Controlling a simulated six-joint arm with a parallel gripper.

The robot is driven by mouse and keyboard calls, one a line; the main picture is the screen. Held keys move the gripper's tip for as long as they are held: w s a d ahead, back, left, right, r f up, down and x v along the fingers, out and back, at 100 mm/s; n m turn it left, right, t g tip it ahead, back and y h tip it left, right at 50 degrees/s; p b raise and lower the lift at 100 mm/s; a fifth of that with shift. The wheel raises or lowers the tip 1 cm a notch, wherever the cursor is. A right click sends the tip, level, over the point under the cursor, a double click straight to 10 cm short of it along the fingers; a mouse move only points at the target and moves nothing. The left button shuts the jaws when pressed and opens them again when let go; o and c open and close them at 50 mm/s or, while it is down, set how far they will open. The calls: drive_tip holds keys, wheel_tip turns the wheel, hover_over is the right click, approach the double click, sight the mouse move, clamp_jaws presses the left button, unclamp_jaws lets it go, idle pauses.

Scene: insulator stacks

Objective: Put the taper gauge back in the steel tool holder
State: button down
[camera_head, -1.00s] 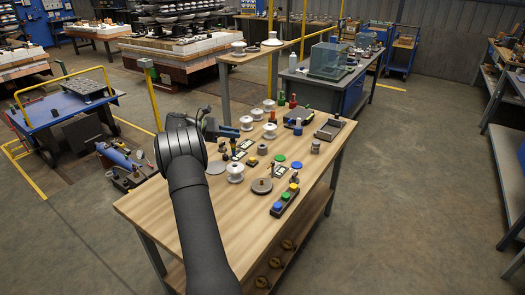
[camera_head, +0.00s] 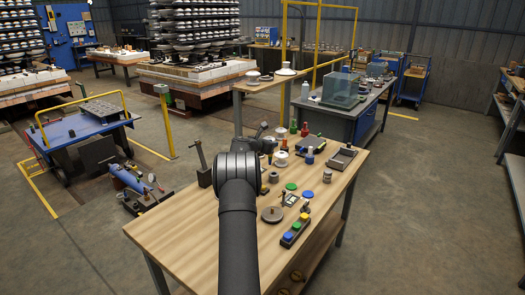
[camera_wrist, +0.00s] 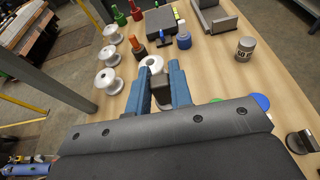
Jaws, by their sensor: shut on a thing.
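My gripper (camera_wrist: 158,82) has two blue fingers, shut on a dark grey blocky thing (camera_wrist: 160,92) above the table. I cannot tell from its shape whether this is the taper gauge. A white spool (camera_wrist: 152,63) stands just beyond the fingertips. In the head view my arm hides most of the gripper, which points toward the back of the workbench. I cannot pick out the steel tool holder for certain. A dark block with an upright post (camera_head: 203,170) stands at the bench's left edge, and a grey metal tray-like piece (camera_head: 343,158) lies at the back right.
Several white spools (camera_wrist: 107,79) and colour-capped bottles (camera_wrist: 183,38) stand around the gripper's far side. A grey cylinder (camera_wrist: 245,48) stands to the right. The bench's front left (camera_head: 180,240) is clear.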

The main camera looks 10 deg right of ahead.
drive_tip(key=shift+w+d+r+n+t+y, duration=0.1)
drive_tip(key=shift+w+d+n+t+y, duration=0.5)
drive_tip(key=shift+n+y, duration=0.2)
drive_tip(key=shift+w+d+n+t+y, duration=0.45)
drive_tip(key=shift+w+n+t+y, duration=0.15)
drive_tip(key=shift+n+y, duration=0.15)
hover_over(274, 177)
drive_tip(key=w, duration=0.2)
drive_tip(key=shift+s+d+f, duration=0.1)
drive_tip(key=shift+s+f, duration=0.05)
drive_tip(key=shift+f, duration=2.75)
drive_tip(key=shift+f, duration=0.7)
drive_tip(key=shift+f, duration=0.3)
drive_tip(key=shift+f, duration=1.55)
drive_tip(key=c, duration=1.2)
unclamp_jaws()
